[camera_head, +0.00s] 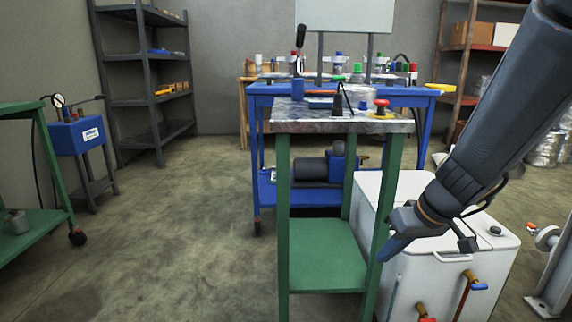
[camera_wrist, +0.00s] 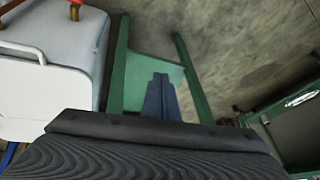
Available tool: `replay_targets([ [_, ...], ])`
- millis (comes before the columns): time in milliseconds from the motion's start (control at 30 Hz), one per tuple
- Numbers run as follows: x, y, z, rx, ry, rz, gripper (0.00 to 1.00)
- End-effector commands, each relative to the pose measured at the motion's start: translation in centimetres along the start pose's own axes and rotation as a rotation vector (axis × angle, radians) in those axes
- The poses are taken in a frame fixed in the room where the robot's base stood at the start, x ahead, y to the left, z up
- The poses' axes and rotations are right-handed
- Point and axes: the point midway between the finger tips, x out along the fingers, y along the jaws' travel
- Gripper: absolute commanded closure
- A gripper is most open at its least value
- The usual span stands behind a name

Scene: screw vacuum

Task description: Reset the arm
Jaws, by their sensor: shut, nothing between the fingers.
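My arm comes in from the upper right of the head view. My gripper (camera_head: 388,254) points down and left, in front of the white tank (camera_head: 480,245) and close to the right front leg of the green stand (camera_head: 330,242). In the wrist view my gripper (camera_wrist: 160,82) shows as two blue fingers held together. The gripper is shut and empty. Behind the fingers in that view is the green stand's lower shelf (camera_wrist: 133,75). I cannot tell whether the fingers touch the stand.
The stand's stone-like top (camera_head: 330,125) holds a red knob (camera_head: 381,106) and small parts. Behind it is a blue workbench (camera_head: 262,98) with a pump (camera_head: 312,170). A grey shelf (camera_head: 150,100) stands at back left. A blue box unit (camera_head: 78,136) stands left. The left floor is clear.

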Motion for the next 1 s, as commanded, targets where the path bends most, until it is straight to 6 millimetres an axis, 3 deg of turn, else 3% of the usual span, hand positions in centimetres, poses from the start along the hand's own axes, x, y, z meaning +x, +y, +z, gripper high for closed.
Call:
replay_targets([
  [33, -0.1, -3.2, -0.3, -0.031, -0.021, -0.028, 1.0],
  [200, -0.6, -12.2, 0.6, -0.091, -0.107, -0.094, 1.0],
  [500, -3.1, -24.4, 6.0, -0.194, -0.27, -0.129, 1.0],
  [700, -5.0, -28.8, 9.8, -0.246, -0.341, -0.104, 1.0],
  [1000, -6.8, -31.3, 13.0, -0.287, -0.382, -0.065, 1.0],
])
